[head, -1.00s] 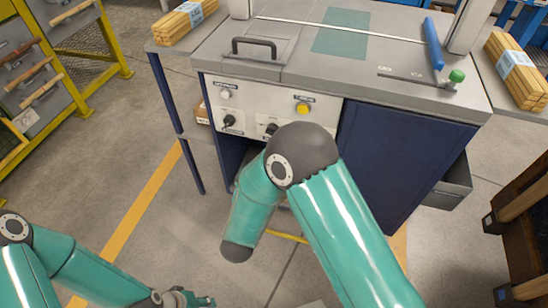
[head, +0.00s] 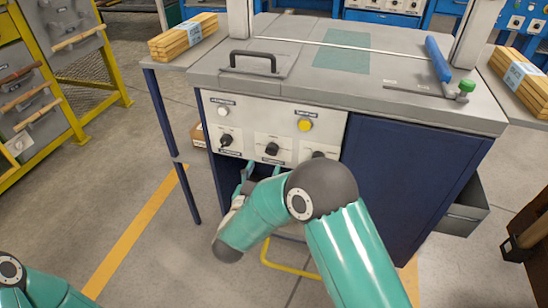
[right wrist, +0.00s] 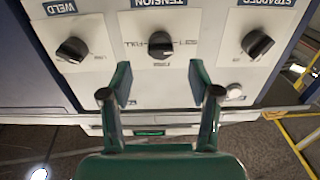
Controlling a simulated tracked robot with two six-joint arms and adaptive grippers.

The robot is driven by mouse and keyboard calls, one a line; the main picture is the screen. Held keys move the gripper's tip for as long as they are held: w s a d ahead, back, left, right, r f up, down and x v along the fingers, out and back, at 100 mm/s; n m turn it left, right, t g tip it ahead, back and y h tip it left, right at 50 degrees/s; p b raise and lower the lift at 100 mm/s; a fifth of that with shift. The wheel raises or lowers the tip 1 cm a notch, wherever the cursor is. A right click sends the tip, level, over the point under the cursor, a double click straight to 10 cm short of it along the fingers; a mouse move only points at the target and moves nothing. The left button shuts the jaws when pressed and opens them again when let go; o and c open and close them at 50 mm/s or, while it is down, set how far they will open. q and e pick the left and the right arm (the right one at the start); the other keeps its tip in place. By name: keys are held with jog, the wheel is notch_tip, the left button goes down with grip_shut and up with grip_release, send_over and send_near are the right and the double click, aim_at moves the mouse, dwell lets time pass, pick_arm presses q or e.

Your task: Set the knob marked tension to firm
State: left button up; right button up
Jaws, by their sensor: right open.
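The tension knob (head: 272,149) is the black middle knob on the white control panel (head: 240,110). In the right wrist view the tension knob (right wrist: 161,44) sits under an upside-down TENSION label, with small lettering on both sides. I cannot tell which setting it points to. My right gripper (head: 262,171) is below the panel's lower edge in the head view, partly hidden by my arm. In the right wrist view my right gripper (right wrist: 161,84) is open and empty, its fingers apart and lined up with the tension knob, not around it. My left gripper is not in view.
The weld knob (right wrist: 73,49) and strapper knob (right wrist: 257,43) flank the tension knob. A yellow button (head: 305,125) and a white button (head: 223,111) sit above in the head view. The machine top carries a handle (head: 250,62); wood bundles (head: 184,36) lie beside it.

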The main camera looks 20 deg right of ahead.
aim_at(270, 155)
jog(key=b+x, duration=0.1)
jog(key=x, duration=0.5)
jog(key=shift+d, duration=0.1)
